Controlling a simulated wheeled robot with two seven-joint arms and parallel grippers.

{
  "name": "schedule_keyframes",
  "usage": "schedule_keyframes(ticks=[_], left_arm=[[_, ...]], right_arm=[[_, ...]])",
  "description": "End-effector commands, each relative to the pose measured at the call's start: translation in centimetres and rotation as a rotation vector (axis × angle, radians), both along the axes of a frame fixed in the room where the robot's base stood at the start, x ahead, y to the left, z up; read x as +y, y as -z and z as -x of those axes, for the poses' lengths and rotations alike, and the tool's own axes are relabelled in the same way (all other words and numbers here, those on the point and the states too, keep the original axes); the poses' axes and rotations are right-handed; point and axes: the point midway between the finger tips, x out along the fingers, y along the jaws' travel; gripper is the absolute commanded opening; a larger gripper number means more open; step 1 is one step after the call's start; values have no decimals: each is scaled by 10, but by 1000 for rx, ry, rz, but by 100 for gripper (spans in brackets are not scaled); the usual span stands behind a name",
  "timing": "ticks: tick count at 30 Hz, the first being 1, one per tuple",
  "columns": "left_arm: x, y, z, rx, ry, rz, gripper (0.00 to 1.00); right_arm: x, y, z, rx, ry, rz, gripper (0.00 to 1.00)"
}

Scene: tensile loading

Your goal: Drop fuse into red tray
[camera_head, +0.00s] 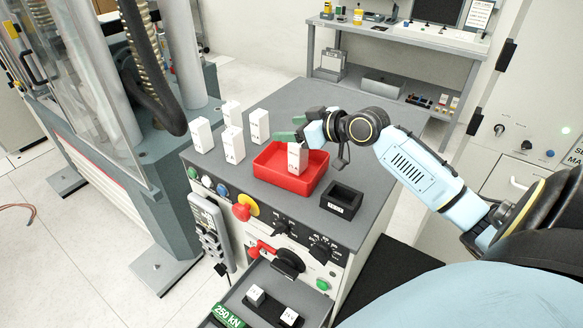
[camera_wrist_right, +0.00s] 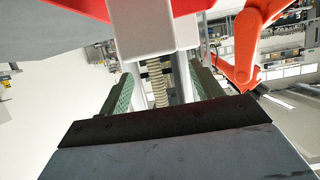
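A white block-shaped fuse (camera_head: 297,158) stands in the red tray (camera_head: 312,178) on the grey cabinet top, close to the tray's back wall. My right gripper (camera_head: 287,128) is at the back of the tray, its green fingers pointing left just above the fuse. In the right wrist view the fuse (camera_wrist_right: 145,28) shows at the top against the red tray (camera_wrist_right: 90,8). The green fingers (camera_wrist_right: 163,85) are spread wider than the fuse, with a visible gap on the right side. Whether a finger touches the fuse is hard to tell. My left gripper is not in view.
Several white fuses (camera_head: 234,145) stand left of the tray. A black box (camera_head: 341,201) sits right of it. The cabinet front carries knobs and a red lever (camera_head: 262,249). A lower tray holds two white blocks (camera_head: 256,295). A tall machine stands at left.

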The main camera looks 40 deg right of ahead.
Motion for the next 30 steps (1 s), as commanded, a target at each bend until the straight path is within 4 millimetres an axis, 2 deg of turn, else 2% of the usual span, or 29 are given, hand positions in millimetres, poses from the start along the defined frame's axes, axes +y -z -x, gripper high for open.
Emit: schedule_keyframes(ticks=[8, 13, 30], left_arm=[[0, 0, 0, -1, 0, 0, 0], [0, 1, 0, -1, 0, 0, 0], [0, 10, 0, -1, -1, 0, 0]], right_arm=[[0, 1, 0, 2, 0, 1, 67], [-3, -2, 9, 3, 1, 1, 67], [-25, -36, 89, 3, 0, 0, 67]])
